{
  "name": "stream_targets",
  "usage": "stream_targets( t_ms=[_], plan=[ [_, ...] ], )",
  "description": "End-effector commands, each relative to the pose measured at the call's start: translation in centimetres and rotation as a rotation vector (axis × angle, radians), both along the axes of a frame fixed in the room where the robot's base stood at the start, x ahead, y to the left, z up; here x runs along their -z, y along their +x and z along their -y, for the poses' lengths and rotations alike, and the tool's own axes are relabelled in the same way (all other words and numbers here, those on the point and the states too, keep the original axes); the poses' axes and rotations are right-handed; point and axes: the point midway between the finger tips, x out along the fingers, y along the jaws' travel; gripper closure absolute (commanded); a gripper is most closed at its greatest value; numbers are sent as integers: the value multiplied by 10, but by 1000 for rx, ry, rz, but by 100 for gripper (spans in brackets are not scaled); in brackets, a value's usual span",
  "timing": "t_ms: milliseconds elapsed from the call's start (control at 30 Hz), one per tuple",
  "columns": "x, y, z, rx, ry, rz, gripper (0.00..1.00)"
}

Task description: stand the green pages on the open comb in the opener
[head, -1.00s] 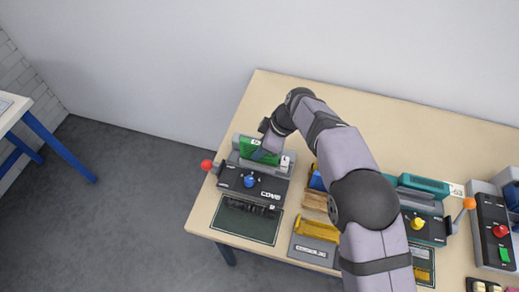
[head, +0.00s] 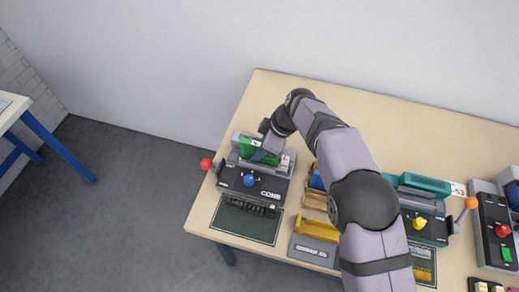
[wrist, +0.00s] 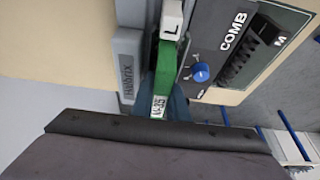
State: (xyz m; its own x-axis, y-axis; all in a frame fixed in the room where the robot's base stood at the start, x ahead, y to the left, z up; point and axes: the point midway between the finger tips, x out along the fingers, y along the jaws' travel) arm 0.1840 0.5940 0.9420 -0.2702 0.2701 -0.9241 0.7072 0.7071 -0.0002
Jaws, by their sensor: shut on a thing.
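The green pages (head: 262,146) are at the back of the dark machine marked COMB (head: 252,185), at its grey rear part. My gripper (head: 266,152) is shut on them from above. The wrist view shows the green pages (wrist: 166,68) between my blue-grey fingers (wrist: 172,104), with a small white label. They lie close beside the grey rear part (wrist: 129,65); I cannot tell whether they rest in a slot or hang just above it. A row of dark comb teeth (head: 247,207) shows along the machine's front. Whether a comb is open on them is too small to tell.
A red-knobbed lever (head: 206,164) sticks out at the machine's left, and a blue knob (head: 250,181) is on top. A dark mat (head: 235,222) lies in front. Yellow and brown trays (head: 316,228) and a teal machine (head: 424,184) stand to the right. The table behind is clear.

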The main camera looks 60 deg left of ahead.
Motion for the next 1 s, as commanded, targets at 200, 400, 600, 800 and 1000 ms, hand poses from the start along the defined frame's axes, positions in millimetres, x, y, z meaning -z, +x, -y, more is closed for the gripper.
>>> stream_targets(
  t_ms=[200, 400, 600, 800, 1000],
  plan=[
    [0, 0, 0, 0, 1, 1, 78],
    [0, 0, 0, 0, 0, 0, 78],
    [-10, 3, 2, 0, 0, 0, 78],
    [-23, 6, 7, 1, -1, -1, 78],
    [-37, 11, 10, 1, 0, 0, 78]
  ],
)
